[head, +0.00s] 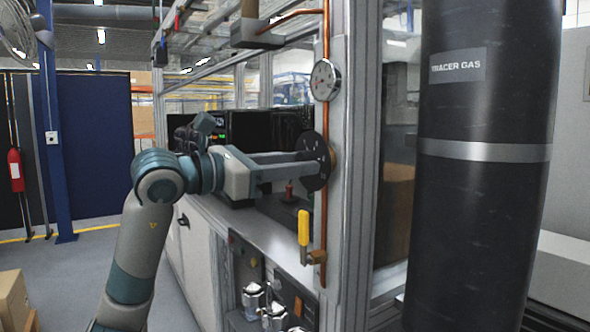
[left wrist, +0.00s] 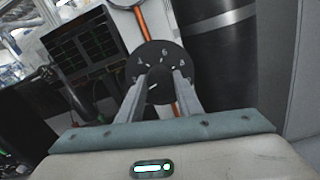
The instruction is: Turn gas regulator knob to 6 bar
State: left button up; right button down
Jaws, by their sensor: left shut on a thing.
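The regulator's round black dial plate (head: 314,160) with white marks sits on the copper pipe by the frame post. It also shows in the left wrist view (left wrist: 180,62). The knob (left wrist: 159,86) stands at its centre, with a white pointer line on it. My left gripper (head: 305,165) reaches straight at the dial from the left. In the left wrist view its two fingers (left wrist: 158,92) are on both sides of the knob, shut on it. The exact number the pointer faces is too small to read. The pressure gauge (head: 325,80) is above the dial. My right gripper is not in view.
The black tracer gas cylinder (head: 485,190) stands to the right of the post. A yellow valve handle (head: 303,227) is on the pipe below the dial. Dark monitors (head: 250,128) stand behind my left gripper. Open floor (head: 85,265) lies at the left.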

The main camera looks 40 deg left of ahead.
pick_arm(q)
jog(key=m+b, duration=0.2)
jog(key=m, duration=2.3)
jog(key=shift+r+m+b, duration=0.1)
jog(key=shift+m+b, duration=0.2)
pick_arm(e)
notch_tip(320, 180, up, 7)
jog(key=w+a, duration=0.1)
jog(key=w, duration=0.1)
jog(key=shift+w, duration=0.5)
pick_arm(q)
jog(key=o, duration=1)
jog(key=shift+o, duration=0.2)
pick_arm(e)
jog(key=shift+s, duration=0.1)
